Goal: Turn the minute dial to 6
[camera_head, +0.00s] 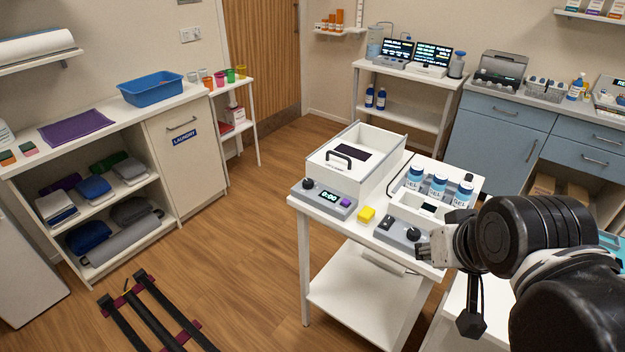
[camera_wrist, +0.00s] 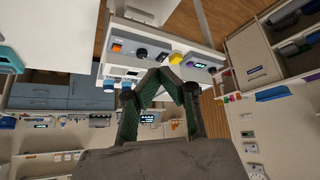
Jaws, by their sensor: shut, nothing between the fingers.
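A grey control box with a lit display (camera_head: 328,196) sits at the front left of the white cart, with a black dial (camera_head: 308,184) and a purple button (camera_head: 345,202). A second grey box at the front right has another black dial (camera_head: 414,234) and a dark switch. I cannot read which dial is for minutes. My gripper (camera_head: 424,253) is close to the second box's dial, apparently apart from it. In the wrist view my gripper (camera_wrist: 168,76) is shut and empty, its tips below that dial (camera_wrist: 141,53) and the yellow block (camera_wrist: 176,57).
Open wooden floor (camera_head: 240,240) lies left of the cart.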

